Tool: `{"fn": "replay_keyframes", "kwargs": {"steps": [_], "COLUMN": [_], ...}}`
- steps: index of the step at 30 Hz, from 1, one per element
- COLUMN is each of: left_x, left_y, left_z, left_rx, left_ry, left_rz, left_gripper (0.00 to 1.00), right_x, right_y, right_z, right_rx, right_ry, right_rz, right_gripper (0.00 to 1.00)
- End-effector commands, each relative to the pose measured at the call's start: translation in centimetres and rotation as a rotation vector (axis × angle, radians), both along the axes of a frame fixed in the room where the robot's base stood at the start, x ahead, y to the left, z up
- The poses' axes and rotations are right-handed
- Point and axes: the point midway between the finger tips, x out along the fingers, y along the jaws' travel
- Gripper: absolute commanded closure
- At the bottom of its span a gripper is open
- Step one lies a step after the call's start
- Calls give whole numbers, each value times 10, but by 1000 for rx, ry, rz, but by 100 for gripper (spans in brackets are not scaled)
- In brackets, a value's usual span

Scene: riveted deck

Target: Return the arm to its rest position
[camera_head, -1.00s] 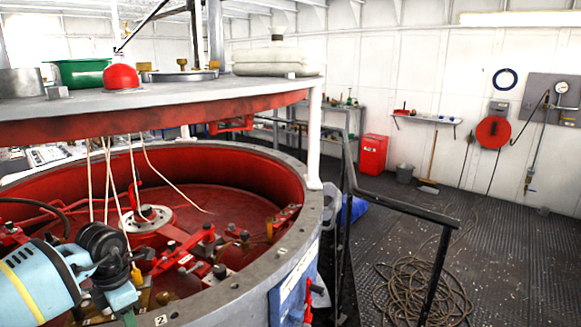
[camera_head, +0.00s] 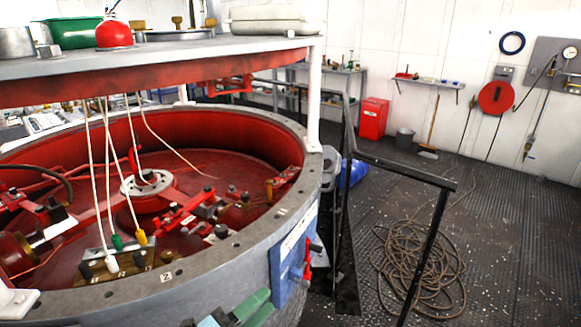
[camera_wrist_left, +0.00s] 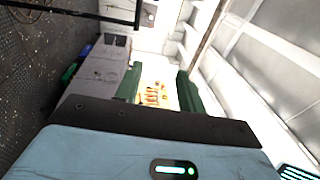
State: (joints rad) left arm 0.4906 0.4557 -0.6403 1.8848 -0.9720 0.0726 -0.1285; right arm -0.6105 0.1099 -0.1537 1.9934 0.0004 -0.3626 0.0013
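My left gripper (camera_head: 258,306) shows at the bottom edge of the head view, with green fingers and a bit of light-blue body. It is low, in front of the grey outer wall of the big round red-lined vessel (camera_head: 237,268) and below its rim. In the left wrist view the two green fingers (camera_wrist_left: 158,88) stand apart with nothing held between them. Most of the left arm is out of the head view. My right gripper is in neither view.
A blue panel with a red handle (camera_head: 295,255) is on the vessel's side, close to the gripper. A black railing (camera_head: 405,172) stands to the right. Coiled rope (camera_head: 425,255) lies on the deck. Ropes hang into the vessel under a grey top plate (camera_head: 160,57).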

Motion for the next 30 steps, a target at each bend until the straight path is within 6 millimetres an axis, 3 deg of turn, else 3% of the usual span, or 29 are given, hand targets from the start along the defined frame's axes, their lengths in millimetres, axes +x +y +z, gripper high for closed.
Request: {"fn": "replay_keyframes", "kwargs": {"steps": [5,8,11,15,21,30], "left_x": [-16,-38,-72,-140,-242,-336], "left_y": [53,86,116,149,170,175], "left_z": [-34,-66,-104,-153,-192,-200], "left_rx": [-284,-406,-504,-599,-644,-626], "left_ry": [337,544,764,1079,1455,1765], "left_rz": [334,521,707,957,1227,1428], "left_gripper": [61,61,61,61,61,61], "right_x": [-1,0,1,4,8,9], "right_y": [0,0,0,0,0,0], "right_z": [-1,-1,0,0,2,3], "right_rx": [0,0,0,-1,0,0], "right_ry": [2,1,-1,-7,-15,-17], "right_rz": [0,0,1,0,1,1], "right_gripper": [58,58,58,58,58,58]}}
